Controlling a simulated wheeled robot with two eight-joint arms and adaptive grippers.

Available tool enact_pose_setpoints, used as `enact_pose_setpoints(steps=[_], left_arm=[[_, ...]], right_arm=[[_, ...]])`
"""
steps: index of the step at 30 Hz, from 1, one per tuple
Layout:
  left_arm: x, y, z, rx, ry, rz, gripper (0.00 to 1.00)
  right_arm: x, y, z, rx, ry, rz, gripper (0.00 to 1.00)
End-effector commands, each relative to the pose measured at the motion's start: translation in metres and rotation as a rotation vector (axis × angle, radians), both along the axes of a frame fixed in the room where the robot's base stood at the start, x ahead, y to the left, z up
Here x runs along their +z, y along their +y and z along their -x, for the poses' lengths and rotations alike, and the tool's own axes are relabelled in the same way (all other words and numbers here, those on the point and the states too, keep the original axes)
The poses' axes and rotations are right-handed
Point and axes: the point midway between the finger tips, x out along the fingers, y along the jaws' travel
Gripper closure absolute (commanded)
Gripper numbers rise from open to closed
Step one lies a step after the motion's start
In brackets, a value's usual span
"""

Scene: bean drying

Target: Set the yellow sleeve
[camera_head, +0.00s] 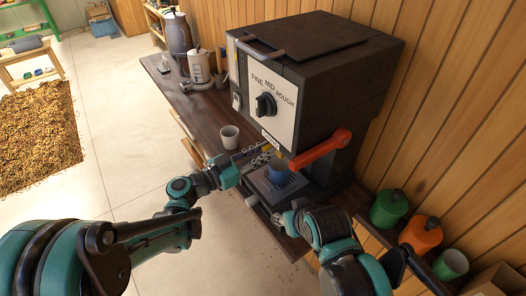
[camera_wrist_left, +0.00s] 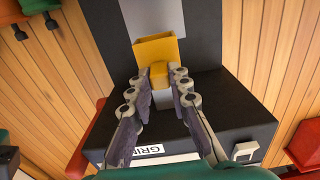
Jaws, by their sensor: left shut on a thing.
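The yellow sleeve (camera_wrist_left: 155,50) fills the upper middle of the left wrist view, against the dark front of the grinder. A smaller yellow part of it sits between the fingertips of my left gripper (camera_wrist_left: 160,78), which is shut on it. In the head view my left gripper (camera_head: 262,156) is at the grinder's (camera_head: 320,85) front, below the dial panel, and only a little yellow shows by the fingertips. Whether the sleeve is seated or held off the grinder, I cannot tell. My right gripper (camera_head: 289,216) is low by the grinder's base; its fingers are too small to judge.
A red lever (camera_head: 322,148) sticks out right beside my left gripper. A white cup (camera_head: 229,137) and a kettle (camera_head: 199,66) are on the counter to the left. Green and orange canisters (camera_head: 388,208) stand at the right.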

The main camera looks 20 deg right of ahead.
Motion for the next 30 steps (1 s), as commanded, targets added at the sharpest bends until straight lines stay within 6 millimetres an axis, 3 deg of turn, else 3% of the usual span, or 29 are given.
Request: enact_pose_setpoints(steps=[5, 6, 8, 20, 30], left_arm=[[-0.002, 0.000, 0.002, -0.003, -0.002, -0.011, 1.00], [-0.002, 0.000, 0.002, -0.003, -0.003, -0.012, 0.77], [-0.002, 0.000, 0.002, -0.003, -0.003, -0.011, 0.61], [-0.001, 0.006, 0.003, -0.001, -0.001, -0.008, 0.60], [-0.001, 0.071, 0.025, 0.004, -0.002, -0.008, 0.60]], right_arm=[[0.002, 0.000, 0.000, 0.000, 0.000, 0.000, 0.60], [0.002, 0.000, 0.000, 0.000, 0.000, 0.000, 0.60], [0.001, 0.000, 0.000, 0.000, 0.000, 0.000, 0.60], [0.002, 0.000, 0.000, 0.000, 0.000, 0.000, 0.60], [0.002, 0.000, 0.000, 0.000, 0.000, 0.000, 0.60]])
